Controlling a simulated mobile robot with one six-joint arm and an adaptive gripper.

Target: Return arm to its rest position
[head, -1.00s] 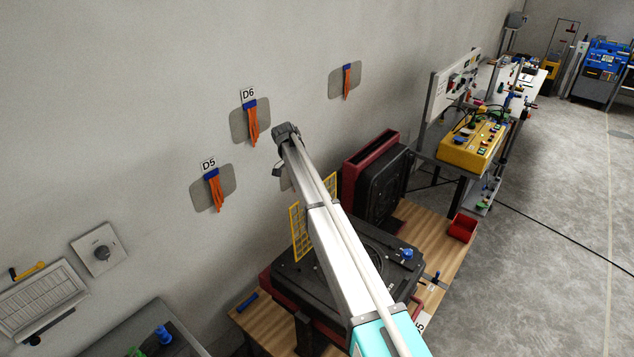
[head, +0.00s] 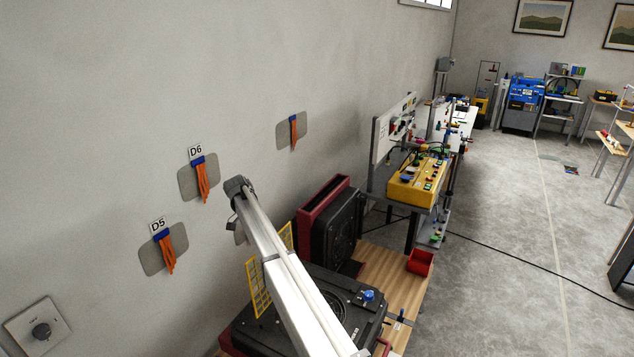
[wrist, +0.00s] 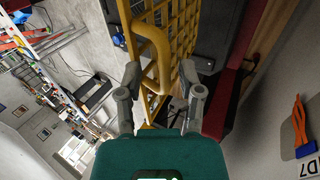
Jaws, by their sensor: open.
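My arm (head: 278,262) reaches up in the head view, its dark upper joint (head: 238,187) in front of the wall. My gripper is hidden in that view. In the wrist view my gripper (wrist: 160,78) is open, its two grey fingers spread on either side of the looped handle of a yellow grid (wrist: 172,28). I cannot tell whether either finger touches the handle. The grid also shows upright in the head view (head: 259,287), partly behind my arm.
A black unit (head: 357,316) lies on a wooden table (head: 408,285), with a red-and-black unit (head: 338,226) standing behind. A red bin (head: 420,262) sits at the table's right edge. Wall pads D5 (head: 150,258) and D6 (head: 187,184) carry orange strips. Open floor lies right.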

